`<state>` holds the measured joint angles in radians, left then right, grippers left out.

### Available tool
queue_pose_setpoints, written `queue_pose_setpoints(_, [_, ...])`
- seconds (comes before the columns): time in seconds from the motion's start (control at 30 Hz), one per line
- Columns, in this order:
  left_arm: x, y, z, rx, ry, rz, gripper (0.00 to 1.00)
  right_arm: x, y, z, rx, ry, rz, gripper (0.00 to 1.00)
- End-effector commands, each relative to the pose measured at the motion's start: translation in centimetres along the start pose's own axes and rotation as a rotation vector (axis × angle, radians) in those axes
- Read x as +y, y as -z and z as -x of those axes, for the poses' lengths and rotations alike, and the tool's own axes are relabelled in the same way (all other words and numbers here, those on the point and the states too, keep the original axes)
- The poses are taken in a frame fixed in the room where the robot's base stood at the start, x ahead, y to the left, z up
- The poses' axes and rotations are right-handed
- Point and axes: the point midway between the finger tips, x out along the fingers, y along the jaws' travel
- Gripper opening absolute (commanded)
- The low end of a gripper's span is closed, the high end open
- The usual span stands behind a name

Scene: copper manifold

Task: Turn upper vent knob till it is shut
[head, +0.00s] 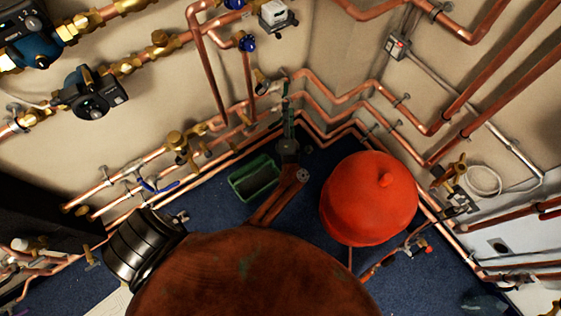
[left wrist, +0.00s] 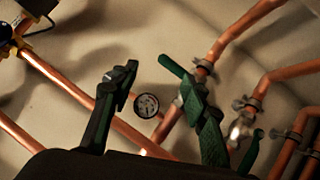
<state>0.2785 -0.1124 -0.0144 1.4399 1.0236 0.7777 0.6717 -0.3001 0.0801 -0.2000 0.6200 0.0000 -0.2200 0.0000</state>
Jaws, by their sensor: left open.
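My left gripper (head: 287,108) points up toward the wall corner, at the small copper pipes. In the left wrist view the left gripper (left wrist: 158,82) is open, its dark and green fingers spread apart. A small round gauge (left wrist: 146,105) shows in the gap between them, farther back. Another green handle (left wrist: 250,152) is to the right of that finger. I cannot tell which part is the upper vent knob. My right gripper is not in view.
Copper pipes (head: 345,97) run along both walls. A red rounded vessel (head: 365,200) stands right of my left arm. A green open bin (head: 254,180) lies on the blue floor to its left. A pump (head: 90,97) is on the left wall.

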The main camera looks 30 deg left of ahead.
Motion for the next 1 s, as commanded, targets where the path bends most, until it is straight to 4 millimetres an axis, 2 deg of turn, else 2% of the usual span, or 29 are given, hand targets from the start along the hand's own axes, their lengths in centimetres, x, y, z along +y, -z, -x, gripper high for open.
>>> queue_pose_setpoints(0.07, [-1.0,0.1,1.0,-0.055,0.039,-0.096,0.42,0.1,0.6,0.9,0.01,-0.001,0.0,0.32])
queue_pose_setpoints(0.27, [-3.7,0.7,3.1,-0.148,0.105,-0.252,0.42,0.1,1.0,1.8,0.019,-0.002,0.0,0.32])
queue_pose_setpoints(0.57, [-7.9,2.2,7.4,-0.3,0.217,-0.488,0.42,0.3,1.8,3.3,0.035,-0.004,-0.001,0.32])
queue_pose_setpoints(1.0, [-12.3,5.2,13.3,-0.475,0.345,-0.732,0.42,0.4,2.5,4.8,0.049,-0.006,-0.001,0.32])
